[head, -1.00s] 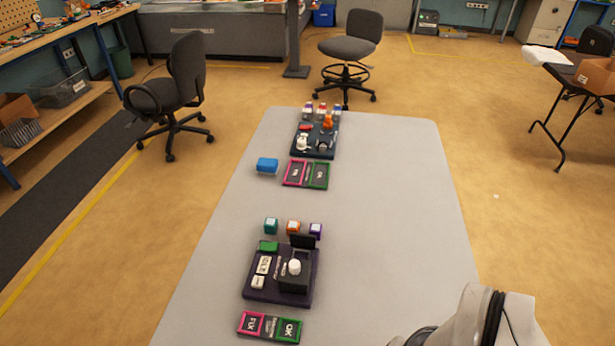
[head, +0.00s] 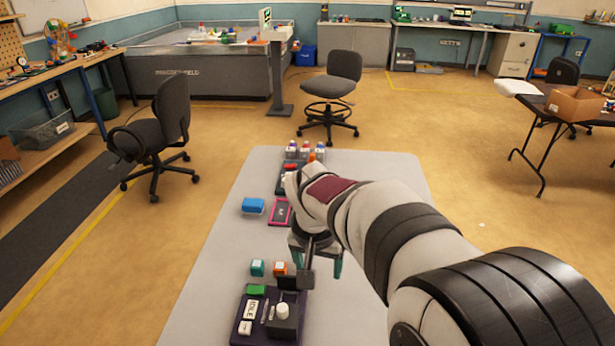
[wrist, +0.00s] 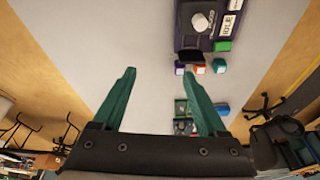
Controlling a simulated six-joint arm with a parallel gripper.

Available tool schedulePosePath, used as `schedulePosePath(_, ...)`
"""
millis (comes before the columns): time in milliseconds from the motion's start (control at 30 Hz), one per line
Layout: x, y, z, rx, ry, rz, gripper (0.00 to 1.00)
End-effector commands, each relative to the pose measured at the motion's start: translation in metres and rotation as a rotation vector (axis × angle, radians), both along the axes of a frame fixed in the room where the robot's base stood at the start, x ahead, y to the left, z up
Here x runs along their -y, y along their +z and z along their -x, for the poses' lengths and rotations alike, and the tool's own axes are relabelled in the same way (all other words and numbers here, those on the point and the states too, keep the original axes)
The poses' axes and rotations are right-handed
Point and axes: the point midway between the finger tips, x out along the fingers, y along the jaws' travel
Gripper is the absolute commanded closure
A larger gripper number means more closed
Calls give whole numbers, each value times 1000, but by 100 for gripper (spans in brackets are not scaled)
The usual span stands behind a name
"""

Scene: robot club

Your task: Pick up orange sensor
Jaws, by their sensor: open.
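The orange sensor (head: 281,268) is a small orange cube with a pale top, standing on the grey table just behind the near dark purple station. A teal cube (head: 257,267) stands to its left. In the wrist view the orange sensor (wrist: 200,69) sits between a purple cube (wrist: 179,68) and the teal cube (wrist: 218,66). The purple cube is hidden in the head view. My gripper (head: 316,258) has teal-green fingers, open and empty, above the table to the right of the orange sensor. In the wrist view my gripper (wrist: 158,74) has the sensor just outside its right fingertip.
The near station (head: 250,327) carries a white knob (head: 282,310) and an upright black panel (head: 307,279) close to the cubes. A blue block (head: 253,205) and a pink frame (head: 279,212) lie farther back. The table's right side (wrist: 90,50) is clear in the wrist view.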

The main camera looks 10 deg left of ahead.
Motion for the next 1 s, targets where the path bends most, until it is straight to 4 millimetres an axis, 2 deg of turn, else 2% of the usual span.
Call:
schedulePosePath(33,-31,-18,-27,33,53,12,25)
schedulePosePath(100,-66,-37,-55,83,106,17,25)
schedulePosePath(200,-97,-54,-74,126,149,16,25)
schedulePosePath(233,-102,-58,-78,131,156,15,25)
schedulePosePath(367,-105,-84,-90,135,160,16,25)
schedulePosePath(500,-104,-123,-106,134,159,17,25)
schedulePosePath(600,-104,-143,-114,135,158,16,25)
schedulePosePath(733,-105,-156,-121,137,160,14,25)
schedulePosePath(1000,-108,-198,-145,136,157,15,25)
